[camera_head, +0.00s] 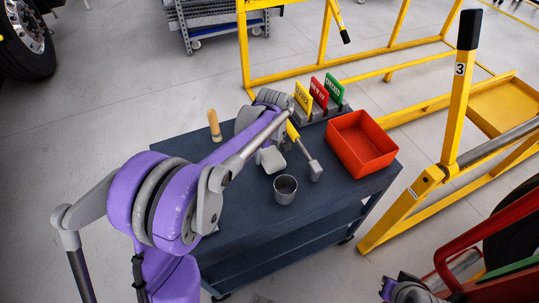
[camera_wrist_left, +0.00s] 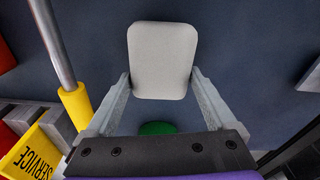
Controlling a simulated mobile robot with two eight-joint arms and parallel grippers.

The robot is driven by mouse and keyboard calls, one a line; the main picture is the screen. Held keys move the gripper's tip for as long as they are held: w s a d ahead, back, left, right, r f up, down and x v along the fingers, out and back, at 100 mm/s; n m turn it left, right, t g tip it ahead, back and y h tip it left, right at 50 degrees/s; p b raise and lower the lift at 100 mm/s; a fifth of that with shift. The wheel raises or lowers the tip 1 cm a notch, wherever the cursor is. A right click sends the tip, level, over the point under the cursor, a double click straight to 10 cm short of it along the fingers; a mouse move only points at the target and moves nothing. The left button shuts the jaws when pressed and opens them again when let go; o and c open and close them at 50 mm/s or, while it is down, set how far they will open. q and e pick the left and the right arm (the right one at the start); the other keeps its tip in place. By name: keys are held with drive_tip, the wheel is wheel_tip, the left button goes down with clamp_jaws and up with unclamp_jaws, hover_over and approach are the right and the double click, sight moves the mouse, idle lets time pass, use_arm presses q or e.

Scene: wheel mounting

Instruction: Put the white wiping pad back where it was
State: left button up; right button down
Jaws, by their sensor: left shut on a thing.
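The white wiping pad (camera_head: 271,159) shows above the dark tabletop in the head view, at the end of my left arm. In the left wrist view the pad (camera_wrist_left: 162,60) is a pale rounded block between the two grey fingertips. My left gripper (camera_wrist_left: 160,84) is shut on it, a finger at each side of its near end. In the head view my arm hides most of this gripper. Whether the pad touches the tabletop, I cannot tell. Part of my right arm shows at the bottom right; its fingers do not show.
On the dark cart (camera_head: 245,235) stand a metal cup (camera_head: 285,188), a yellow-handled tool (camera_head: 315,170), a red bin (camera_head: 362,143), a wooden handle (camera_head: 214,125) and coloured cards (camera_head: 319,94). A green round thing (camera_wrist_left: 157,128) shows between the fingers. Yellow frames (camera_head: 458,110) stand right.

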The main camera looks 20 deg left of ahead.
use_arm(q)
drive_tip(key=shift+f, duration=0.8)
drive_tip(key=o, duration=1.6)
drive_tip(key=shift+r, duration=0.1)
